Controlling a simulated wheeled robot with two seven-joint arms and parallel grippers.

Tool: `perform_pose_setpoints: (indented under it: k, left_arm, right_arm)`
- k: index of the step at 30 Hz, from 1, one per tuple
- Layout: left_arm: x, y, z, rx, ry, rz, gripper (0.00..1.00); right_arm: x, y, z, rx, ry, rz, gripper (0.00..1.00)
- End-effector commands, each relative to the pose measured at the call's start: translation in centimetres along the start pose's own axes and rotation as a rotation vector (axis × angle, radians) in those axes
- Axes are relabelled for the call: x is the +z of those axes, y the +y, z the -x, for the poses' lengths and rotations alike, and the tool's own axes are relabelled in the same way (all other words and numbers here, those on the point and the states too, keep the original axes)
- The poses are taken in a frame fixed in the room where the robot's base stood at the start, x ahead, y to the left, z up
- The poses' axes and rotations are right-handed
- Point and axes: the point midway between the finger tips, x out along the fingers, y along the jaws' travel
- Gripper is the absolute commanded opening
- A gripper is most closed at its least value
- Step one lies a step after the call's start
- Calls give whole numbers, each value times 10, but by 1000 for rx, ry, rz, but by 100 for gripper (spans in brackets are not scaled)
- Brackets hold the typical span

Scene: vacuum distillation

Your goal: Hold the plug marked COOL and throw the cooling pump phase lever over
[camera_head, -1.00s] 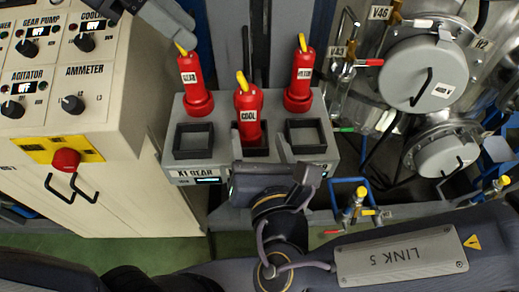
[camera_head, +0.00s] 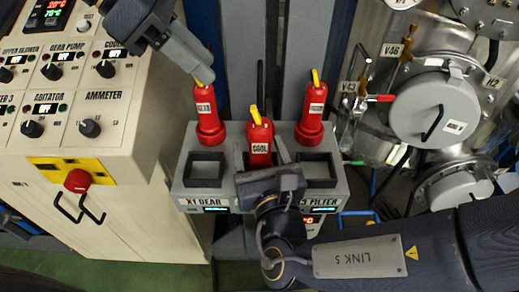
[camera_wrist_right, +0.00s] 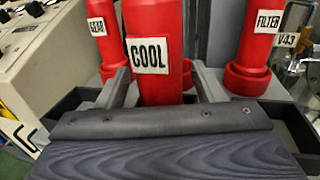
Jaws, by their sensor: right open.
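The red plug marked COOL (camera_head: 259,148) stands upright in the middle socket of a grey box, a yellow lever (camera_head: 255,115) on top. It also shows large in the right wrist view (camera_wrist_right: 152,55), its top cut off. My right gripper (camera_wrist_right: 160,88) is open, with one finger on each side of the COOL plug's lower body. In the head view my right gripper (camera_head: 278,160) is just in front of that plug. My left gripper (camera_head: 207,76) is at the upper left, by the yellow top of the GEAR plug (camera_head: 206,112); its finger gap is not clear.
The FILTER plug (camera_head: 315,108) stands behind on the right. The grey socket box (camera_head: 190,182) has empty square openings in front. A control panel (camera_head: 140,100) with knobs and a red button (camera_head: 78,180) is on the left. Metal vessels (camera_head: 432,108) and valves stand on the right.

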Motion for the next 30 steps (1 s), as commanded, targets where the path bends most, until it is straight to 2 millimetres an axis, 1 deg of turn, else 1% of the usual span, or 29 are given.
perform_pose_setpoints:
  k: [5, 6, 18, 19, 24, 27, 29, 30]
  left_arm:
    - [0, 0, 0, 0, 0, 0, 36]
    - [0, 0, 0, 0, 0, 0, 36]
    - [0, 0, 0, 0, 0, 0, 36]
    - [0, 0, 0, 0, 0, 0, 36]
    - [0, 0, 0, 0, 0, 0, 36]
    - [0, 0, 0, 0, 0, 0, 36]
    - [0, 0, 0, 0, 0, 0, 36]
    - [0, 0, 0, 0, 0, 0, 31]
  right_arm:
    - [0, 0, 0, 0, 0, 0, 62]
    - [0, 0, 0, 0, 0, 0, 59]
    - [0, 0, 0, -1, 0, -1, 7]
    - [0, 0, 0, -1, 0, -1, 33]
    - [0, 0, 0, -1, 1, -1, 11]
    - [0, 0, 0, -1, 1, -1, 0]
    - [0, 0, 0, -1, 1, -1, 0]
    - [0, 0, 0, -1, 1, -1, 0]
